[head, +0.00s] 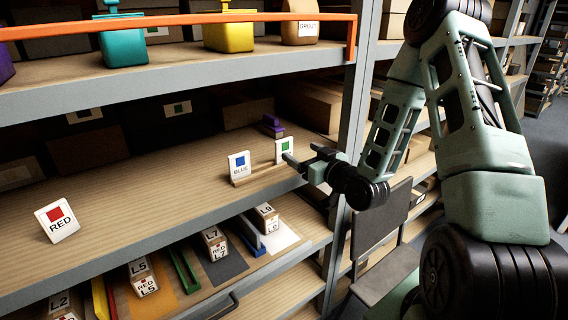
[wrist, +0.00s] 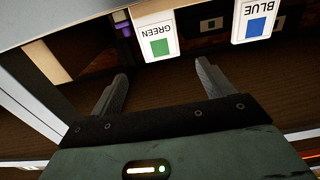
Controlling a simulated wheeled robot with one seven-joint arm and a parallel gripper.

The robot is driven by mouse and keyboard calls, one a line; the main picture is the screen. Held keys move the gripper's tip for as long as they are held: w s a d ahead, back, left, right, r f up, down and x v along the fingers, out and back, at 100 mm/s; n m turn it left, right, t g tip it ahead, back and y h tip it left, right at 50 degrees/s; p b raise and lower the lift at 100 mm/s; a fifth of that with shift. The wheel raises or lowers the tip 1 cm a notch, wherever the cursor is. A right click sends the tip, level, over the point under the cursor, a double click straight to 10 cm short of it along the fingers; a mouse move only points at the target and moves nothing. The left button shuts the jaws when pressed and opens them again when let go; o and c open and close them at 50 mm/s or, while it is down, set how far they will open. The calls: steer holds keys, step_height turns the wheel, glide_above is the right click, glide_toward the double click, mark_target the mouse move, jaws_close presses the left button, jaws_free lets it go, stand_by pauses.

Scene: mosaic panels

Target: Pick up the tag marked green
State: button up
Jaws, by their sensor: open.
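The green tag (head: 283,149) is a small white card with a green square, standing upright in a wooden holder (head: 262,177) on the middle shelf. In the wrist view the green tag (wrist: 158,37) appears upside down, beyond and between my fingertips. My gripper (head: 301,162) is open and empty, close in front of the green tag at the shelf's right end. In the wrist view both fingers of my gripper (wrist: 162,68) are spread apart, and I see no contact with the tag.
The blue tag (head: 239,165) stands left of the green one in the same holder. The red tag (head: 57,219) leans alone at the shelf's left. A purple object (head: 272,126) sits behind. A metal post (head: 352,130) rises near my arm. Shelf boards lie above and below.

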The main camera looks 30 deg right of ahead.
mark_target(285, 143)
steer(key=shift+w+a+f+b, duration=0.25)
steer(key=shift+b, duration=2.6)
steer(key=w, duration=0.1)
steer(key=w+p, duration=0.2)
steer(key=shift+w+r, duration=0.35)
steer(key=shift+w, duration=0.05)
steer(key=w+p, duration=0.3)
steer(key=w, duration=0.2)
steer(key=shift+w+a, duration=0.1)
steer(key=shift+w+f, duration=0.1)
steer(key=shift+w, duration=0.45)
steer(key=c, duration=1.1)
